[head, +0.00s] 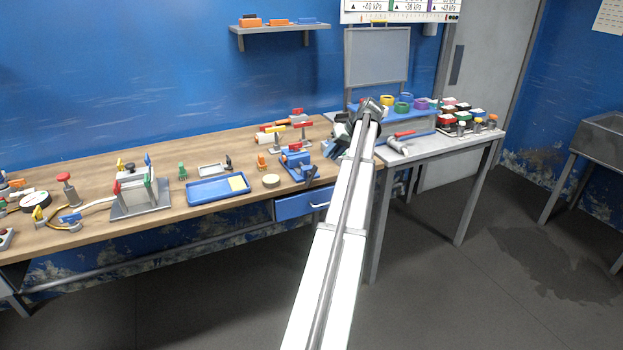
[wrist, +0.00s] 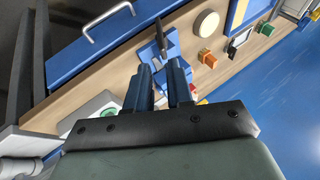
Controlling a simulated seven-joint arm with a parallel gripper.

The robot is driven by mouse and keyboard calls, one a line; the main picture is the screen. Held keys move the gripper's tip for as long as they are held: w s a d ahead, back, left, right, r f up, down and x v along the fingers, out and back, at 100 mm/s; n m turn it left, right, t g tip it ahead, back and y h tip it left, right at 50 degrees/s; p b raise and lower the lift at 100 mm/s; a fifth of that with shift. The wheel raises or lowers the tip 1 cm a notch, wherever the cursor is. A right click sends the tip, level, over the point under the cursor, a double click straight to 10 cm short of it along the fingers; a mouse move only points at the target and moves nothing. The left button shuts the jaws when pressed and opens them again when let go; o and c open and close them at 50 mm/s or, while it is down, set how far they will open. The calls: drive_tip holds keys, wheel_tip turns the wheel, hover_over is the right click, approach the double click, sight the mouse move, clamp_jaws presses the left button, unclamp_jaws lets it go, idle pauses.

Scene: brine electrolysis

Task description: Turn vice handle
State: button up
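The blue vice (head: 295,159) stands on the wooden bench near its front edge, with red parts on top. Its dark handle (head: 310,173) sticks out at the front right. In the wrist view, the vice (wrist: 150,54) and its dark handle (wrist: 160,34) lie just beyond my fingertips. My gripper (wrist: 162,69) has its two dark blue fingers parallel with a narrow gap between them, and nothing is seen held. In the head view, my gripper (head: 333,149) is to the right of the vice, and my arm hides part of it.
A blue drawer (head: 303,204) with a metal handle is below the vice. A round tan disc (head: 271,181) and a blue tray (head: 218,189) lie to the left. Red and yellow-handled items (head: 276,136) stand behind. A grey side table (head: 440,145) at right holds a hammer-like tool (head: 398,149).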

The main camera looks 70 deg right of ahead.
sight(315, 173)
drive_tip(key=shift+n, duration=0.5)
drive_tip(key=x, duration=1.4)
drive_tip(key=shift+s+a, duration=0.15)
drive_tip(key=shift+a, duration=0.2)
clamp_jaws()
